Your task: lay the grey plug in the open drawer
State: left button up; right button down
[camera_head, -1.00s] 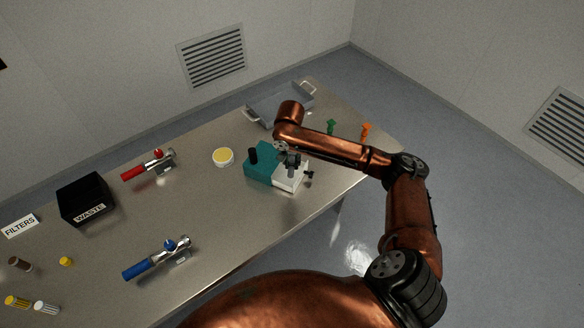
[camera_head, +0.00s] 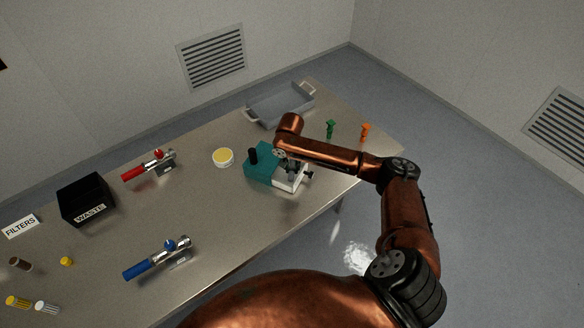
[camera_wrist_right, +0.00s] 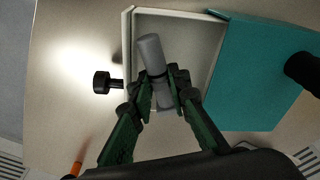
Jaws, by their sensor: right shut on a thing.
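The grey plug (camera_wrist_right: 150,52) is a plain cylinder with a dark band, seen in the right wrist view. My right gripper (camera_wrist_right: 158,84) is shut on it, with the plug tilted between its fingers. Plug and fingertips overlap the inside of the open white drawer (camera_wrist_right: 195,28); whether the plug touches the drawer floor I cannot tell. The drawer (camera_head: 291,187) sticks out of the teal cabinet (camera_head: 259,171) in the head view. There my right gripper (camera_head: 290,170) is over the drawer and largely hides the plug. My left gripper is not in view.
A black knob (camera_wrist_right: 102,82) is on the drawer front. A black post (camera_head: 253,156) stands on the cabinet. Behind is a grey tray (camera_head: 262,112); green (camera_head: 330,127) and orange (camera_head: 365,129) pieces stand to the right. A yellow-topped round dish (camera_head: 223,157) is left.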

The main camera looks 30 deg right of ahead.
aim_at(292, 172)
jog(key=shift+f, duration=0.1)
jog(key=shift+f, duration=0.45)
jog(key=c, duration=2.1)
grip_release()
jog(key=shift+r, duration=0.25)
jog(key=r, duration=0.8)
jog(key=s+a+r, duration=0.1)
jog(key=r, duration=0.3)
jog(key=shift+r+b, duration=0.3)
jog(key=shift+r, duration=0.05)
jog(key=shift+s+d, duration=0.1)
